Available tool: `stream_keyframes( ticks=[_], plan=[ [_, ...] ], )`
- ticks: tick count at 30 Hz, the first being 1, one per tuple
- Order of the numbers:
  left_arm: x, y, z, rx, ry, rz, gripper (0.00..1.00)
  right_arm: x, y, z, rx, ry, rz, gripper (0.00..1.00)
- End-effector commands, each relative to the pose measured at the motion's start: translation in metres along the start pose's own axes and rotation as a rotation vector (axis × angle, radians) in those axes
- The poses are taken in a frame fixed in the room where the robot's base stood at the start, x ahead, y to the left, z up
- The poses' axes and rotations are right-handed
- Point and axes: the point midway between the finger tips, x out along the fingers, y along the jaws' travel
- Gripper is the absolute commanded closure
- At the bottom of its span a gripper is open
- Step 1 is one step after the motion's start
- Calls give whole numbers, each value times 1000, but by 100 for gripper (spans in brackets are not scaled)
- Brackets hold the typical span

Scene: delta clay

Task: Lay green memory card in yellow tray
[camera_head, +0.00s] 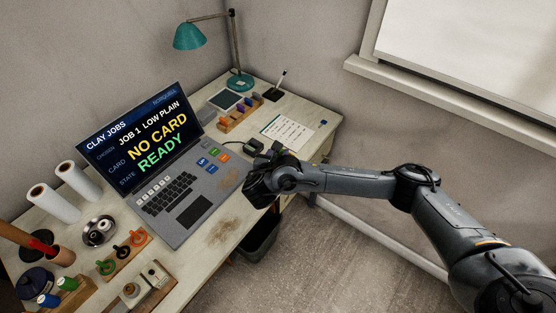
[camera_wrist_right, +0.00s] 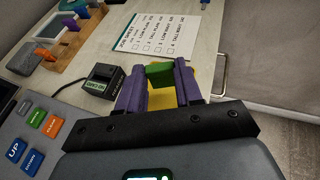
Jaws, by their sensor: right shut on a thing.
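My right gripper (camera_wrist_right: 160,78) has purple fingers shut on the green memory card (camera_wrist_right: 159,72), seen in the right wrist view. In the head view the right gripper (camera_head: 258,184) is at the desk's front edge, right of the laptop, and the card cannot be made out. A yellow surface, apparently the yellow tray (camera_wrist_right: 163,101), shows between and behind the fingers, below the card; most of it is hidden. I cannot tell whether the card touches it. My left gripper is not in view.
A black card reader (camera_wrist_right: 103,81) with a cable stands left of the fingers. A printed job sheet (camera_head: 287,133) lies behind. The laptop (camera_head: 180,190) fills the desk's middle. A wooden rack (camera_head: 240,113) with coloured cards stands at the back. A dark bin (camera_head: 260,238) is below the edge.

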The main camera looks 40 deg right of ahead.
Motion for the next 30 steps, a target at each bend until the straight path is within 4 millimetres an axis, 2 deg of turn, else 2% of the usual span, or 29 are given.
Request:
stream_keyframes(
  ticks=[1,3,16,17,21,30],
  plan=[
    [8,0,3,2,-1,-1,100,4,0,-9,0,-1,0,93],
    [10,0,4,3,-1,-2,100,6,0,-14,0,-1,0,93],
    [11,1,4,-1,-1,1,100,8,0,-18,1,0,1,93],
    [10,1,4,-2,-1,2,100,7,0,-17,1,0,1,62],
    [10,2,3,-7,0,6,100,7,0,-17,1,0,1,41],
    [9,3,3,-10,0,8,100,7,0,-16,1,0,1,40]
  ],
)
